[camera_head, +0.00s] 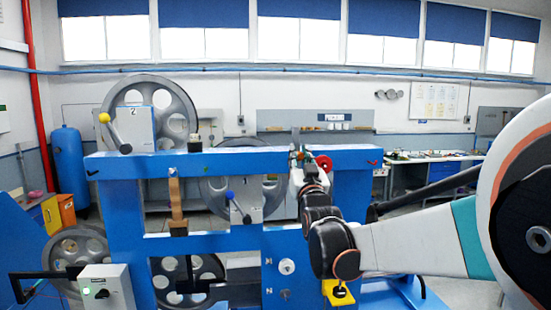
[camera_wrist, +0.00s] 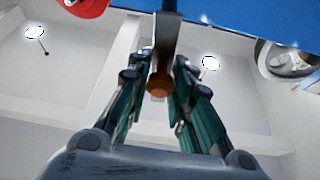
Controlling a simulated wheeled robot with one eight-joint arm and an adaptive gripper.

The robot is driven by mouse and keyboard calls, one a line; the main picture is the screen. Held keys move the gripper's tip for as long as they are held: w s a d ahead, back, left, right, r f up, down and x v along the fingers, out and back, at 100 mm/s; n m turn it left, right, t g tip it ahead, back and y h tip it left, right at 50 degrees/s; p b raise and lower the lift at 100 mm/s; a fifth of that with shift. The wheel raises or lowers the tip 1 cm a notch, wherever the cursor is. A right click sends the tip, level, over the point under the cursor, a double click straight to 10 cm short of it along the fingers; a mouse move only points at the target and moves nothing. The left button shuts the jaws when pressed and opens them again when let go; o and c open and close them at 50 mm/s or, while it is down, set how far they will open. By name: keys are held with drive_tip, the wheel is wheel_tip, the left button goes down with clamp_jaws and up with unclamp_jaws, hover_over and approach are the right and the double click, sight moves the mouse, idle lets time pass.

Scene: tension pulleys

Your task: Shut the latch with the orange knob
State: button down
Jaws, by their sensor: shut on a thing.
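The orange knob (camera_wrist: 158,85) shows in the wrist view on the end of a dark latch bar (camera_wrist: 165,35), which runs up toward the blue frame. My gripper (camera_wrist: 161,72) has its green-sided fingers on either side of the knob, shut on it. In the head view my gripper (camera_head: 297,160) is at the top beam of the blue frame (camera_head: 230,160), right of centre. There the knob and latch are hidden or too small to make out.
A red round part (camera_head: 323,163) is just right of my gripper; it also shows in the wrist view (camera_wrist: 85,6). A blue-knobbed lever (camera_head: 238,205) and a yellow-knobbed lever (camera_head: 115,132) stand to the left. Large grey pulleys (camera_head: 183,98) are behind the frame.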

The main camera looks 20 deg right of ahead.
drive_tip(key=d+f+m+g+h, duration=0.2)
drive_tip(key=m+g, duration=0.2)
drive_tip(key=m, duration=0.7)
drive_tip(key=s+d+f+m+g+h+b, duration=0.1)
drive_tip(key=m+g, duration=0.3)
drive_tip(key=m, duration=0.8)
drive_tip(key=shift+s+d+f+h, duration=0.25)
drive_tip(key=shift+d+f+h, duration=0.3)
drive_tip(key=shift+d, duration=0.2)
drive_tip(key=shift+m, duration=0.3)
drive_tip(key=c, duration=1.4)
unclamp_jaws()
drive_tip(key=shift+f, duration=0.1)
drive_tip(key=shift+s+a, duration=0.1)
drive_tip(key=v, duration=1.1)
drive_tip(key=shift+s+a, duration=0.2)
drive_tip(key=shift+s, duration=0.05)
